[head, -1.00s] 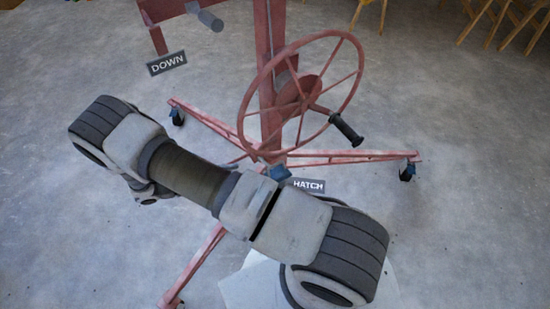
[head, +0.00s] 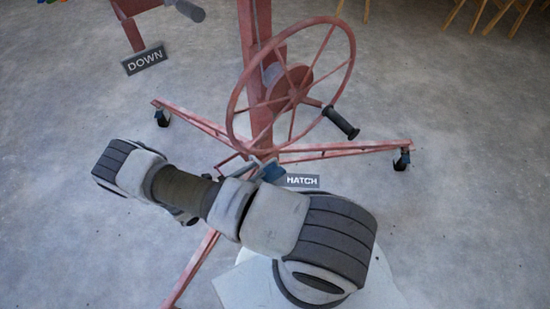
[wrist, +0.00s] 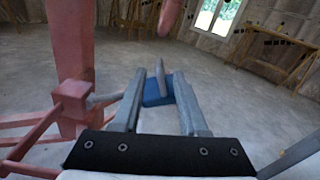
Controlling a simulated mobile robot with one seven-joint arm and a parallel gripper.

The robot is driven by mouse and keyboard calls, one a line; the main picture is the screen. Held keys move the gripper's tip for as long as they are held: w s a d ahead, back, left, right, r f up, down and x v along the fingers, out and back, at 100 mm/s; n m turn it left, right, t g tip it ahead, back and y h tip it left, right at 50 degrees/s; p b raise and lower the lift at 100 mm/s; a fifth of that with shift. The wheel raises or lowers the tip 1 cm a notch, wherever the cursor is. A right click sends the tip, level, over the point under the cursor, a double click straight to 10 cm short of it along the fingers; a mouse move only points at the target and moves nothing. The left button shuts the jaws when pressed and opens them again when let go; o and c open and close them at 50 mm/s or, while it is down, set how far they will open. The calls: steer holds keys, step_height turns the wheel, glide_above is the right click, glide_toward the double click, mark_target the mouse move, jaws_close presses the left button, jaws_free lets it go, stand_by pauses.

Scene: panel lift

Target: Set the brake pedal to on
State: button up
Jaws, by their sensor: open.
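A blue pedal-like part (head: 270,171) shows low by the foot of the red lift's post (head: 262,80), just above my arm in the head view. In the wrist view a blue part (wrist: 152,94) shows between and beyond the fingers of my gripper (wrist: 166,78). The fingers are apart with nothing clamped between them. I cannot tell whether the fingers touch either.
A red handwheel (head: 292,85) with a black handle (head: 340,123) is above the pedal area. A HATCH sign (head: 302,181) and a DOWN sign (head: 144,60) show. Red legs on casters (head: 401,160) spread over the floor. Open concrete lies at right.

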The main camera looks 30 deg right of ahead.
mark_target(273, 160)
steer(key=d, duration=0.5)
steer(key=w+d, duration=0.1)
steer(key=d, duration=0.2)
steer(key=shift+d+b, duration=0.3)
steer(key=shift+b, duration=0.05)
jaws_close()
steer(key=shift+w, duration=0.1)
stand_by(0.8)
